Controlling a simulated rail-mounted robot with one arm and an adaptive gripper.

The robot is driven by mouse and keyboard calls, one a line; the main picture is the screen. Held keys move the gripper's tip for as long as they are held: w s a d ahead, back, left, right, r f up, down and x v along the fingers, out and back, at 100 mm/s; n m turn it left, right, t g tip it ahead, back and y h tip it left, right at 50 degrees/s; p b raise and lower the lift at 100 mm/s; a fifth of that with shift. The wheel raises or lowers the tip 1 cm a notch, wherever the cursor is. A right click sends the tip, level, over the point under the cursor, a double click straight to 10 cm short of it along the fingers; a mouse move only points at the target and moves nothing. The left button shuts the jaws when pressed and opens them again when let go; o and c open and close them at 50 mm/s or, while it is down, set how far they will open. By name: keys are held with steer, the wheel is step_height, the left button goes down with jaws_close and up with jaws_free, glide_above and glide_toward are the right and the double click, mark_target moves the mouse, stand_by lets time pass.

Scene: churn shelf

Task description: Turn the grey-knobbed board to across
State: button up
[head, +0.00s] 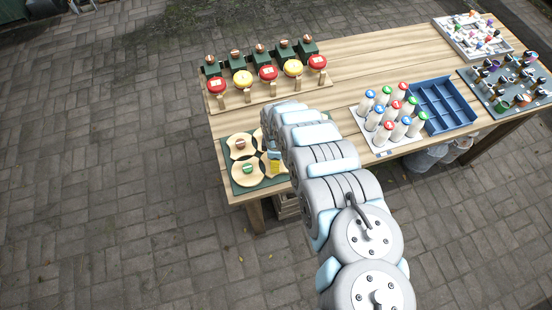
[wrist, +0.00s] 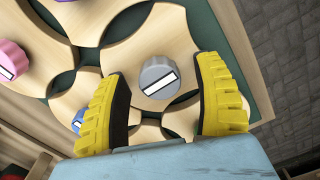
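The grey knob (wrist: 160,77), with a white bar on top, sits on a pale wooden board (wrist: 195,122) with scooped edges. Its bar lies nearly level in the wrist view, its right end slightly higher. My gripper (wrist: 159,72) is open, one yellow finger on each side of the knob, with gaps visible on both sides. In the head view my gripper (head: 275,160) is a small yellow patch over the dark green base (head: 240,187); my arm hides the grey knob there.
A pink knob (wrist: 12,60) and a blue knob (wrist: 78,122), partly behind the left finger, are on neighbouring boards. In the head view, a row of red and yellow discs (head: 267,73) stands behind on the wooden table (head: 365,60). White bottles (head: 388,120) stand right of my arm.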

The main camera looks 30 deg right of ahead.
steer(key=shift+r, duration=0.1)
steer(key=shift+w+r, duration=0.1)
steer(key=shift+r, duration=0.75)
steer(key=shift+d+r, duration=0.1)
steer(key=shift+r, duration=5)
